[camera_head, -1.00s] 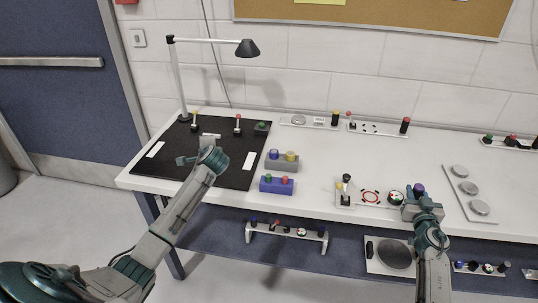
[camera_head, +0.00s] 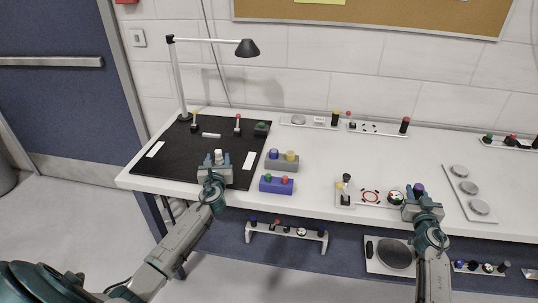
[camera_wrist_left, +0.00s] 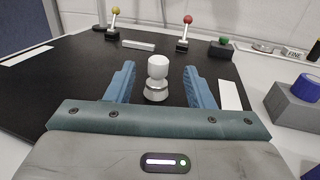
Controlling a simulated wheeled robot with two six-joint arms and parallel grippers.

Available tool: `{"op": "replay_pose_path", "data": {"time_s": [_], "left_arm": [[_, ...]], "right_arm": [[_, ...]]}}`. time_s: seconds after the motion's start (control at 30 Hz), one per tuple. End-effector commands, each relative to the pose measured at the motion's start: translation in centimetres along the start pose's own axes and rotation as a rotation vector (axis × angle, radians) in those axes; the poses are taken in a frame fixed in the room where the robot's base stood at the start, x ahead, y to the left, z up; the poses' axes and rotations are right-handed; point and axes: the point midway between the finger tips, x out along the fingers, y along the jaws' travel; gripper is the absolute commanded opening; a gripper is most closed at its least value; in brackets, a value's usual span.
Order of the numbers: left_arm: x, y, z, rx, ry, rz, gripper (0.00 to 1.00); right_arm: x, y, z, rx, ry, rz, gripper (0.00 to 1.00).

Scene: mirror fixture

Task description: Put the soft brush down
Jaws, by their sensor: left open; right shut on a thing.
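I cannot tell for certain which thing is the soft brush. A white knob-like piece with a metallic base (camera_head: 218,154) stands upright on the black mat (camera_head: 180,176). My left gripper (camera_head: 214,164) is open at the mat's front, its fingers on either side of this piece. The left wrist view shows the white piece (camera_wrist_left: 157,68) between the spread blue fingers, with gaps at both sides. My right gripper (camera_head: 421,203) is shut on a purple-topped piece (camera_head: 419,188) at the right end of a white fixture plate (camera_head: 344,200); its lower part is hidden.
A desk lamp (camera_head: 179,85) stands at the mat's back left. Grey (camera_head: 283,165) and blue (camera_head: 276,185) blocks with coloured knobs lie right of the mat. A plate with round discs (camera_head: 468,193) is at the right.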

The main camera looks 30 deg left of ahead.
Motion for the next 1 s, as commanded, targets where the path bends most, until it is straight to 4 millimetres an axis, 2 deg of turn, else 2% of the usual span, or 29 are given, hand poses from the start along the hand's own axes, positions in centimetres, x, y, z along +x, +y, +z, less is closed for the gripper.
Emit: {"op": "replay_pose_path", "data": {"time_s": [0.1, 0.27, 0.6, 0.9, 1.0], "left_arm": [[1.3, 0.0, 0.0, -0.002, 0.000, 0.001, 0.48], [2.3, 0.1, -0.1, -0.002, 0.001, 0.001, 0.48], [6.5, 0.1, -0.4, -0.004, 0.001, -0.001, 0.48], [6.8, 0.1, -0.4, -0.003, 0.002, -0.002, 0.48], [6.8, 0.1, -0.4, -0.003, 0.002, -0.002, 0.29]], "right_arm": [[0.0, 0.0, 0.0, -0.001, 0.000, 0.000, 0.00], [0.0, 0.0, 0.0, -0.001, 0.000, 0.000, 0.00], [0.0, 0.0, 0.0, 0.000, 0.000, 0.000, 0.00], [0.0, 0.0, 0.0, 0.000, 0.000, 0.000, 0.00], [0.0, 0.0, 0.0, 0.000, 0.000, 0.000, 0.00]]}}
